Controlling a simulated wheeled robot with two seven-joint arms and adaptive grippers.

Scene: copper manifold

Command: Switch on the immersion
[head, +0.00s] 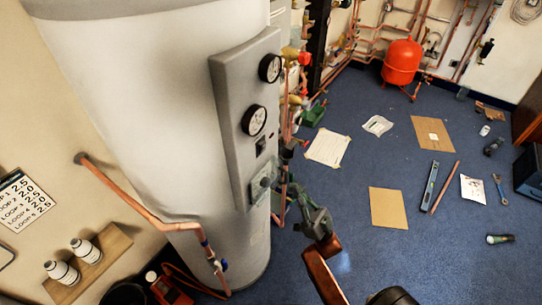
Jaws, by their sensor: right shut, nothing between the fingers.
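A large pale grey cylinder (160,110) stands at the left of the head view. A grey panel (230,85) runs down its right side. The panel has an upper dial (270,68), a lower dial (255,120), a small dark switch (261,147) and a grey box with a round knob (261,186) near its bottom. Which control is the immersion's, and whether it is on, I cannot tell. My right gripper (308,212) is shut and empty, to the right of and a little below the knob box, apparently apart from it. My left gripper is out of view.
Copper pipes and valves (290,90) rise close behind the panel's right edge. A red vessel (401,62) stands at the back. Cardboard sheets (388,208), a spirit level (430,185) and tools lie on the blue floor. A shelf with bottles (100,262) is at lower left.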

